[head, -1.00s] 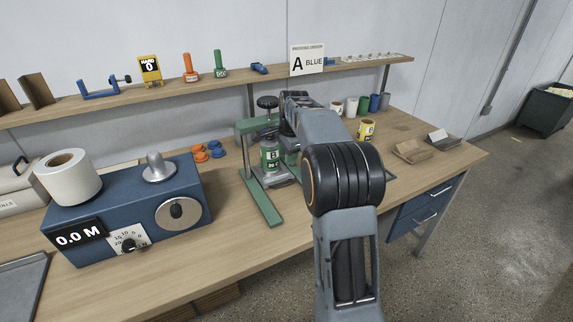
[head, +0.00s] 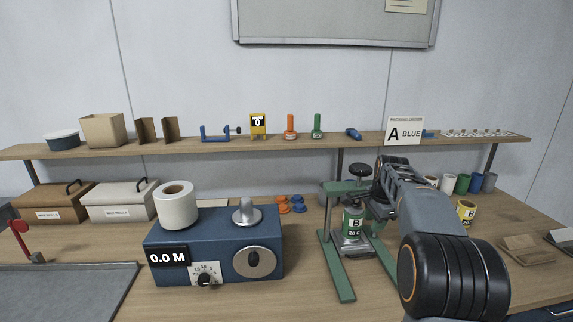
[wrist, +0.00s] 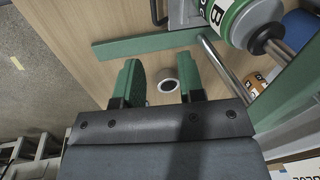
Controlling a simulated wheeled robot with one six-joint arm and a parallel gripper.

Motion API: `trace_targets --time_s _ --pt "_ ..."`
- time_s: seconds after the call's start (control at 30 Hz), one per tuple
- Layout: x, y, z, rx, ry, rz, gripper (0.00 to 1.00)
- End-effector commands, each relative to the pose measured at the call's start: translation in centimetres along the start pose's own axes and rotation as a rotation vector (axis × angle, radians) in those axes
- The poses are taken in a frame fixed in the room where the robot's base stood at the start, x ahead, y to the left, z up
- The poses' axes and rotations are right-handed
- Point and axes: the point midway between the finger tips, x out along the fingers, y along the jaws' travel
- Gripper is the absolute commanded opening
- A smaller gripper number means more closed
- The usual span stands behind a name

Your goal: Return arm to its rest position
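My arm (head: 440,235) reaches from the bottom right of the head view toward the green press stand (head: 340,275). In that view the fingers of my gripper are hidden behind my own arm links. In the wrist view my gripper (wrist: 160,82) shows two green fingers spread apart with nothing held between them. Past the gap, a small white ring with a dark centre (wrist: 168,85) shows against the wood. The green stand also shows in the wrist view (wrist: 150,43), close beyond the fingers, with a can labelled B (wrist: 232,15) at the top right.
A blue machine (head: 215,275) reading 0.0 M stands left of the stand, with a white roll (head: 177,205) on top. A yellow can (head: 466,213) and several cups stand at the right. A shelf (head: 200,146) with small tools runs along the back.

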Motion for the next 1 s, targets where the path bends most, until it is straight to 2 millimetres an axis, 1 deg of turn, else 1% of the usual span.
trace_targets --time_s 0.07,0.1,0.13,0.17,0.2,0.27,0.37,0.5,0.6,0.7,0.8,0.83,0.9,1.0 --pt "1.2 0.4 0.0 -0.115 0.0 0.008 0.36" --pt "2.4 1.2 0.3 -0.19 -0.009 0.027 0.36" --pt "3.0 1.9 0.5 -0.253 -0.013 0.037 0.36" --pt "3.4 2.8 0.9 -0.322 -0.018 0.046 0.36" --pt "3.5 3.9 1.8 -0.421 -0.021 0.051 0.36" --pt "3.2 5.8 3.4 -0.566 -0.025 0.055 0.36" --pt "2.3 9.2 6.4 -0.804 -0.025 0.054 0.36" --pt "0.8 15.0 11.0 -1.115 -0.015 0.036 0.36" --pt "0.1 18.8 13.6 -1.269 0.0 0.02 0.36" --pt "-0.6 21.6 15.4 -1.354 0.018 0.0 0.36" --pt "-1.2 23.5 16.6 -1.387 0.035 -0.021 0.36" --pt "-1.5 23.8 16.9 -1.395 0.041 -0.028 0.36" --pt "-2.1 24.2 17.4 -1.409 0.058 -0.047 0.36" --pt "-3.1 24.0 17.7 -1.423 0.083 -0.074 0.36"
